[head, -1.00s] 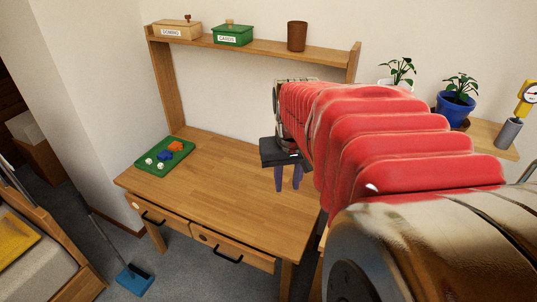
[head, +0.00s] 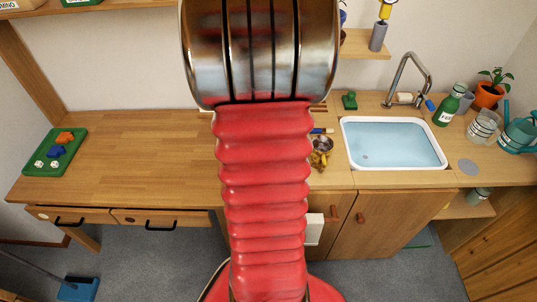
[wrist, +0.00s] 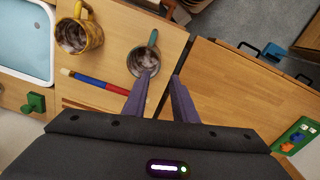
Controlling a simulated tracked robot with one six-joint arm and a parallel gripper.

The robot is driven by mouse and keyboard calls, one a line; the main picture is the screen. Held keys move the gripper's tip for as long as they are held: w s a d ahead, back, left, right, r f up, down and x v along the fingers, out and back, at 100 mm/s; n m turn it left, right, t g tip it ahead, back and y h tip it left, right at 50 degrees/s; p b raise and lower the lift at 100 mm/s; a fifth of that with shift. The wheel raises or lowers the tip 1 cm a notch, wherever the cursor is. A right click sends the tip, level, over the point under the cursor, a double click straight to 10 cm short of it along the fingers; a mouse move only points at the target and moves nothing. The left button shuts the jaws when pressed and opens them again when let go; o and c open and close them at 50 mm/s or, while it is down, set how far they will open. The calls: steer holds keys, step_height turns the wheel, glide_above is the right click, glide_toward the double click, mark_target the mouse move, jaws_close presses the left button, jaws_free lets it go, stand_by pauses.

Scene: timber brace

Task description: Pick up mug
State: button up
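A yellow mug (wrist: 78,36) with a mottled grey inside stands on the wooden counter beside the sink in the wrist view. In the head view the mug (head: 320,158) shows just right of my arm, partly hidden by it. My gripper (wrist: 158,84) is open and empty, its two purple fingers apart above the counter near the desk seam. The mug is up and left of the fingers in the wrist view, clear of them. My gripper is not visible in the head view.
A small metal pot with a teal handle (wrist: 144,60) is by the fingertips in the wrist view. A red, blue and yellow rod (wrist: 95,81) lies near the mug. The sink (head: 393,145) is right of it. The desk (head: 130,150) is mostly clear; a green tray (head: 55,151) sits left.

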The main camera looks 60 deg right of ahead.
step_height(320, 180, down, 9)
steer(key=shift+r, duration=0.2)
stand_by(0.3)
steer(key=shift+s+f, duration=0.15)
steer(key=shift+f, duration=2.45)
jaws_close()
